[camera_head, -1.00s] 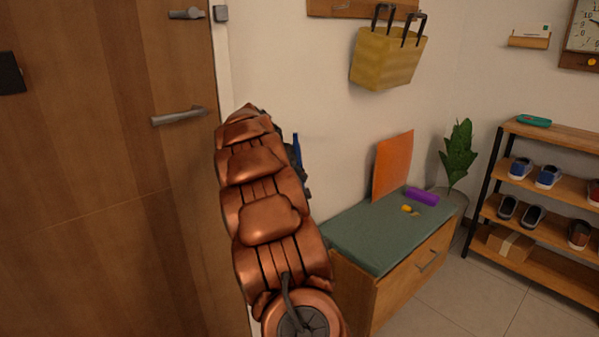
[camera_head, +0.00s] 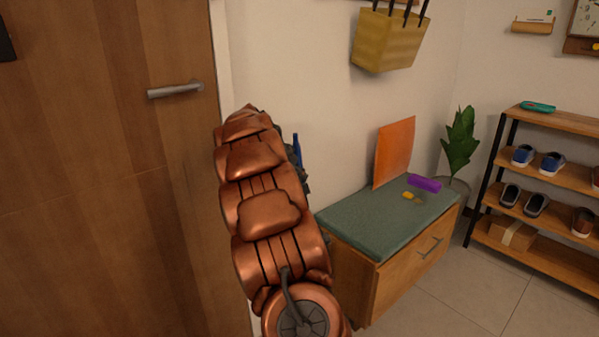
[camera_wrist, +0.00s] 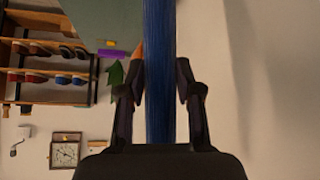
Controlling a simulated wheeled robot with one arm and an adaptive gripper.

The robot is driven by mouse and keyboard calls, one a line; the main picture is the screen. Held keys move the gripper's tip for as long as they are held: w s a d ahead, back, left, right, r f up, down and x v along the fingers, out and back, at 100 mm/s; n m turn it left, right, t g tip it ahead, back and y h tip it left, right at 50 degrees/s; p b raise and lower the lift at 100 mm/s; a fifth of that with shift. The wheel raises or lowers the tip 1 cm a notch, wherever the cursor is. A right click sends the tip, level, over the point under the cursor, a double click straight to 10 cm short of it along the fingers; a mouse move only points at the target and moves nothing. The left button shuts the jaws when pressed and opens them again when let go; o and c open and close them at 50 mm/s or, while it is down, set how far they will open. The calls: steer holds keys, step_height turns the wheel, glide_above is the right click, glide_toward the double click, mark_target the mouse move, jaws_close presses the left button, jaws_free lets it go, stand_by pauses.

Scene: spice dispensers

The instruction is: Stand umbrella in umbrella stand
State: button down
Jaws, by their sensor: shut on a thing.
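My gripper (camera_wrist: 160,88) is shut on a blue umbrella (camera_wrist: 159,60), which runs as a long straight strip between the two fingers in the wrist view. In the head view only a small blue piece of the umbrella (camera_head: 296,148) shows beside my copper-coloured arm. The arm hides most of the gripper there and the rest of the umbrella. I cannot see an umbrella stand in either view.
A wooden bench (camera_head: 392,290) with a green cushion (camera_head: 355,222) stands right of my arm, holding an orange panel (camera_head: 394,152) and a purple item (camera_head: 425,183). A plant (camera_head: 459,143) and a shoe rack (camera_head: 548,173) stand farther right. A door (camera_head: 100,200) is at left. Floor is clear in front of the rack.

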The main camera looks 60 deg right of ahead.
steer(key=shift+f+b, duration=4.1)
steer(key=shift+f, duration=1.65)
steer(key=c, duration=0.7)
jaws_free()
steer(key=v, duration=1.2)
